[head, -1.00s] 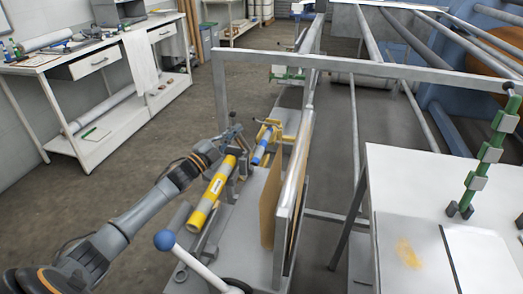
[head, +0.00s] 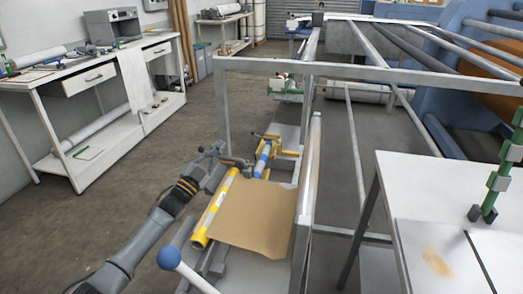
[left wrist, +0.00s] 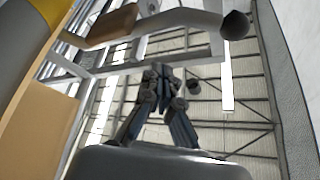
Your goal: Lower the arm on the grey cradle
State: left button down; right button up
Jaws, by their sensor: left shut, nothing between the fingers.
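The grey cradle (head: 208,262) stands at lower centre in the head view and bears a yellow roll (head: 213,212). My left gripper (head: 218,150) is at the roll's far end, beside the cradle's small dark arm (head: 238,162), which looks low across that end. Whether they touch cannot be told.
A brown sheet (head: 255,215) spreads from the roll to a grey rail. A yellow cradle (head: 272,152) with a blue roll (head: 262,160) stands behind. A blue-knobbed lever (head: 170,258) is in front. A white table (head: 450,190) is at right; open floor lies left.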

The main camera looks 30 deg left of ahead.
dwell(0.5)
pick_arm(q)
jog(key=shift+f, duration=0.1)
jog(key=v, duration=1.2)
